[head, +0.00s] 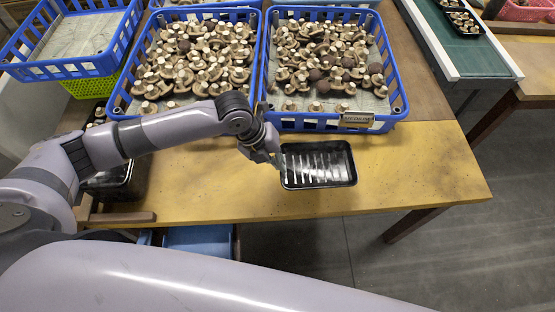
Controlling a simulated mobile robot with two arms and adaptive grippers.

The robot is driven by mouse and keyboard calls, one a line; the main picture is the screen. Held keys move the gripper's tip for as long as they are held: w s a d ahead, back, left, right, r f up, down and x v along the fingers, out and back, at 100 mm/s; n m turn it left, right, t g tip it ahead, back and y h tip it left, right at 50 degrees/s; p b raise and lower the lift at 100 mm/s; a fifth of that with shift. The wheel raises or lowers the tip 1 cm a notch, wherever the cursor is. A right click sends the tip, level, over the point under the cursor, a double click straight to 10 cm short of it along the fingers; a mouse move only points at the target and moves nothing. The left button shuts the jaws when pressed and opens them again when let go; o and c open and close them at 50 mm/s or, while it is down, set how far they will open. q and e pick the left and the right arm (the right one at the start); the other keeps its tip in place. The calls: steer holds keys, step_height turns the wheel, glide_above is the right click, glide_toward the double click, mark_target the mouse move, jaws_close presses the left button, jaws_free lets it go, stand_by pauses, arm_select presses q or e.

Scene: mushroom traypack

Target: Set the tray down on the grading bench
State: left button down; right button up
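A black ribbed tray (345,182), empty, is over the yellow-brown top of the grading bench (420,180), in front of the right blue crate. My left gripper (277,160) is at the tray's left rim and looks shut on it; the fingertips are small and partly hidden. I cannot tell whether the tray's underside touches the bench. My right gripper is not in view.
Two blue crates (262,70) (400,100) full of mushrooms stand behind the tray; the right one bears a small label (356,120). A stack of black trays (118,185) is at the left. Bench surface is clear right of the tray. A green conveyor (470,55) is at the back right.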

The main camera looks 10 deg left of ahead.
arm_select(q)
step_height(320, 180, down, 6)
steer(key=b, duration=0.4)
steer(key=shift+r+b, duration=0.2)
steer(key=shift+b, duration=0.15)
steer(key=shift+f+b, duration=0.6)
steer(key=shift+f, duration=0.05)
steer(key=c, duration=1.7)
jaws_free()
steer(key=v, duration=1.2)
steer(key=shift+d, duration=0.1)
